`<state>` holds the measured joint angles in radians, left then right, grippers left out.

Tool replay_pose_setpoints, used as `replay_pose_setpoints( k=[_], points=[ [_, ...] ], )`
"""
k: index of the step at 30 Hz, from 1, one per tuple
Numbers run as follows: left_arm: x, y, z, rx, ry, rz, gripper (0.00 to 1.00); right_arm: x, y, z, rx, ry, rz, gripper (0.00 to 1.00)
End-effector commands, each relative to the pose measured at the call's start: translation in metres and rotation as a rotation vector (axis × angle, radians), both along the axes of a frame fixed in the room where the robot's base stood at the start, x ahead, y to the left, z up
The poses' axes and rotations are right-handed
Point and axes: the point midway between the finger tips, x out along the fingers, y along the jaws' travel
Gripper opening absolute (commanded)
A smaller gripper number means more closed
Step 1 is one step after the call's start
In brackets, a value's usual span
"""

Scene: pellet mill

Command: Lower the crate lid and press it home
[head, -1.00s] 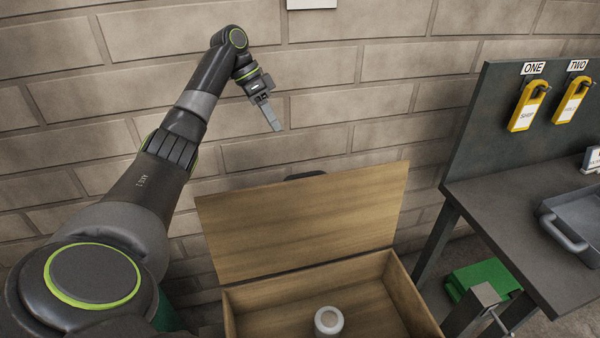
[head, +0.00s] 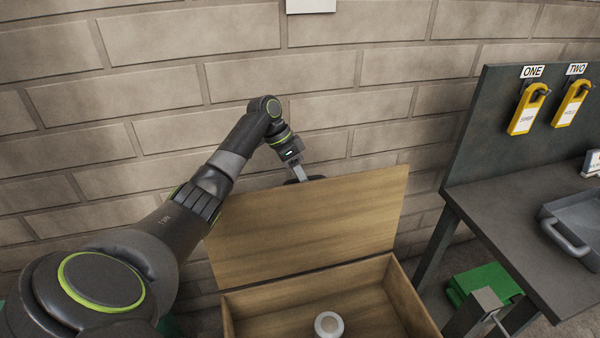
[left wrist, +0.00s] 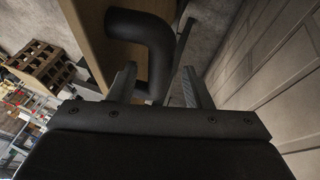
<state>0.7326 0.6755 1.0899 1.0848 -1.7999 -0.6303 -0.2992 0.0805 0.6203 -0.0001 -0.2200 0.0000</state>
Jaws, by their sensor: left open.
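The wooden crate (head: 228,318) stands open at the bottom of the head view. Its lid (head: 310,225) is raised and leans back a little toward the brick wall. A dark handle (head: 316,178) shows just over the lid's top edge; it is a thick bent bar in the left wrist view (left wrist: 147,35). My left gripper (head: 303,178) is behind the lid's top edge at the handle, its tips partly hidden. In the left wrist view its open fingers (left wrist: 160,82) lie on either side of the handle's lower part; I cannot tell if they touch it. My right gripper is out of view.
A round pale-topped object (head: 329,324) is inside the crate. The brick wall (head: 330,80) is close behind the lid. At right stands a dark bench (head: 490,190) with a grey tray (head: 585,225) and yellow tags (head: 528,108). A green object (head: 485,283) is below it.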

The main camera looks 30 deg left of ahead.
Motion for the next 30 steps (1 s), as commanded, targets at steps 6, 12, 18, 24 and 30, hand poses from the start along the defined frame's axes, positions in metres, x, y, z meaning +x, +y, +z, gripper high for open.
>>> replay_pose_setpoints(
  k=[6, 12, 18, 24, 30],
  points=[
    [0.0, -0.0005, -0.0021, 0.001, 0.001, 0.001, 0.45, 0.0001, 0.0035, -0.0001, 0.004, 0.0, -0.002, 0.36],
    [0.0, -0.0003, -0.0019, 0.001, 0.001, 0.001, 0.28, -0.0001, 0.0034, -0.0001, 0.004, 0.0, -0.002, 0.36],
    [0.0, -0.0002, -0.0017, 0.001, 0.001, 0.001, 0.02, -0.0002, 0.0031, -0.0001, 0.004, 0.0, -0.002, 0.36],
    [0.0001, 0.0, -0.0014, 0.002, 0.0, 0.001, 0.0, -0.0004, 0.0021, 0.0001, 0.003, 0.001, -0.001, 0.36],
    [0.0013, 0.0014, 0.0007, 0.017, -0.013, 0.001, 0.0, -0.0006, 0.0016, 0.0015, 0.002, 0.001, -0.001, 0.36]
  ],
)
